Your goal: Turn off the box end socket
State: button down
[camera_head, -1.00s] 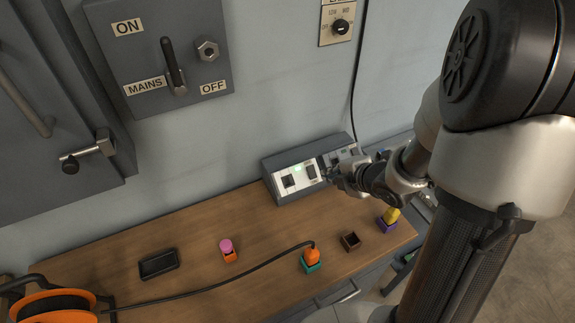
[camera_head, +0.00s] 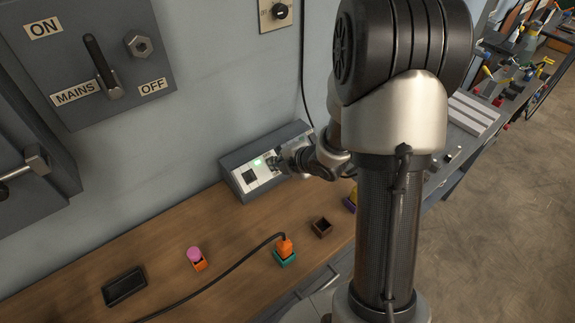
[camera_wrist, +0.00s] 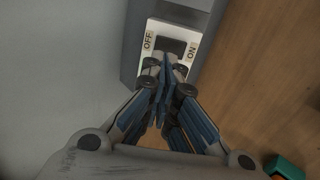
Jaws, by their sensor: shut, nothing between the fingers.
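The grey socket box (camera_head: 232,160) stands on the back of the bench against the wall, with white switch plates on its sloped top. One plate has a dark socket or switch (camera_head: 250,176), and a small green light shows beside my gripper (camera_head: 277,162). In the wrist view my gripper (camera_wrist: 164,62) is shut and empty, its tips at the dark rocker (camera_wrist: 172,45) of a white plate (camera_wrist: 203,45) marked OFF on the left and ON on the right. The tips partly cover the rocker; I cannot tell whether they touch it or which way it is tipped.
The wooden bench (camera_head: 165,250) holds an orange plug (camera_head: 285,245) in a teal base, a pink-topped orange piece (camera_head: 196,258), a dark open block (camera_head: 321,227) and a black tray (camera_head: 124,286). A mains lever (camera_head: 100,65) is on the wall panel. My arm hides the right end.

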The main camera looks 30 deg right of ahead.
aim_at(272, 171)
jog(key=b+x, duration=0.1)
jog(key=x, duration=0.4)
dwell(0.3)
jog(key=shift+w+a+r+p, duration=0.1)
jog(key=shift+w+p, duration=0.1)
jog(key=shift+p, duration=0.5)
jog(key=shift+w+g+p, duration=0.15)
jog(key=shift+g+p, duration=0.2)
jog(key=shift+g, duration=0.05)
jog(key=shift+f, duration=0.25)
jog(key=shift+f+b, duration=0.1)
jog(key=shift+b, duration=0.25)
jog(key=shift+s+f+b, duration=0.35)
jog(key=shift+s+b, duration=0.25)
jog(key=shift+s, duration=0.15)
